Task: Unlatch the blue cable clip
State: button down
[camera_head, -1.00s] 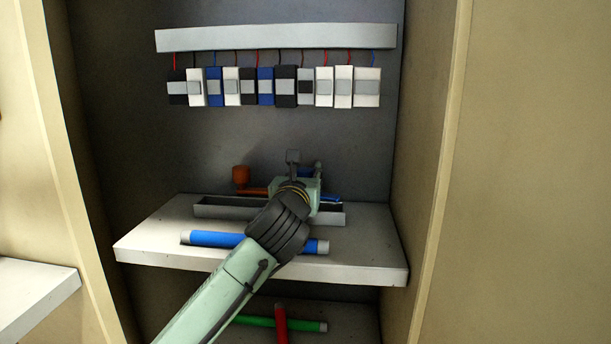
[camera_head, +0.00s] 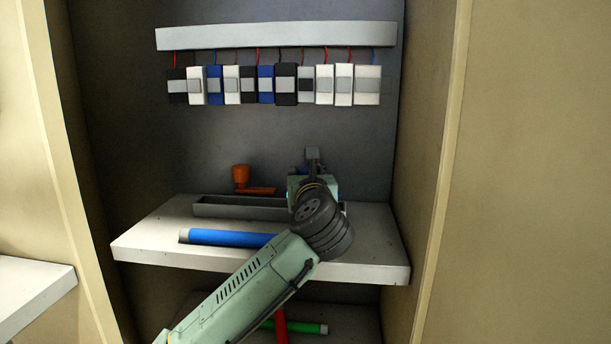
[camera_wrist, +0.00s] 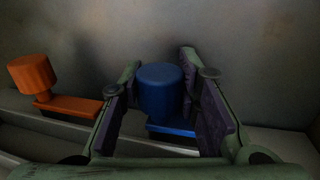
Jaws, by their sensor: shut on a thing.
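The blue cable clip (camera_wrist: 160,92) shows in the wrist view as an upright round blue knob on a flat blue base arm that points to the right and toward me. My gripper (camera_wrist: 160,68) has one finger on each side of the knob and is shut on it. The lower part of the clip is partly hidden by the right finger. In the head view my wrist hides most of the clip and the fingers, above the right end of a grey trough on the white shelf.
An orange clip (camera_head: 241,176) of like shape stands to the left, behind the grey trough (camera_head: 240,208). A blue rod (camera_head: 225,238) lies on the white shelf (camera_head: 150,250) in front. Several dark, white and blue modules hang from a rail (camera_head: 275,37) above. Cabinet walls close both sides.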

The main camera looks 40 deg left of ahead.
jog(key=c, duration=1.2)
grip_release()
jog(key=v, duration=1.2)
jog(key=shift+a, duration=0.1)
